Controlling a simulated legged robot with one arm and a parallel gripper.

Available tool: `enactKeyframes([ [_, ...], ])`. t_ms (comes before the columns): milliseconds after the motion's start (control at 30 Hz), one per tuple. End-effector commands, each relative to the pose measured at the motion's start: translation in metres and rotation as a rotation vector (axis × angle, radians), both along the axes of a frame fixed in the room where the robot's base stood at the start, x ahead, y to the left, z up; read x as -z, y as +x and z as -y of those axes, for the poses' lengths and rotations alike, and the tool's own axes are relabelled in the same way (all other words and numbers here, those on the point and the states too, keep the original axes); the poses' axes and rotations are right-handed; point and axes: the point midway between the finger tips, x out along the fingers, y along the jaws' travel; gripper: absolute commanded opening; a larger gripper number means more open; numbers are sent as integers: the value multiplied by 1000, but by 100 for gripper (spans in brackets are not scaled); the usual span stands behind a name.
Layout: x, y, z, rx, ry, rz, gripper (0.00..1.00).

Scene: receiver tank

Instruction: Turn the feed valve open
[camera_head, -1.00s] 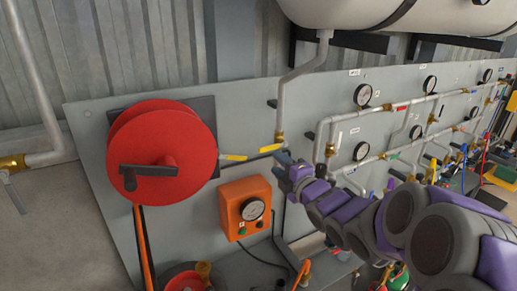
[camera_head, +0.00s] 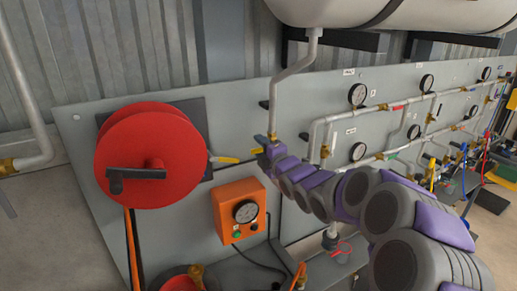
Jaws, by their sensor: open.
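A brass valve (camera_head: 272,137) sits at the lower end of the grey pipe coming down from the white tank. The end of its yellow lever (camera_head: 256,151) shows just left of my gripper (camera_head: 266,152). I take this for the feed valve, though no label is readable. My gripper is open, at the lever just below the valve body. It hides most of the lever, and I cannot tell whether the fingers touch it. My arm reaches in from the lower right.
An orange gauge box (camera_head: 240,212) is mounted below. Pipes with gauges (camera_head: 357,95) run along the grey panel (camera_head: 275,218) to the right. The white tank (camera_head: 370,12) hangs above.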

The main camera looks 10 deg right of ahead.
Motion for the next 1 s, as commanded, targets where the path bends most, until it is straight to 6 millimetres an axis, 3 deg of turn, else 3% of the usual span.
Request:
enactKeyframes([
  [167,0,0,-9,-2,-5,0,44],
  [333,0,0,-14,-3,-9,0,28],
  [633,0,0,-4,-2,-3,-1,0],
  [1000,1,0,3,4,3,-4,0],
])
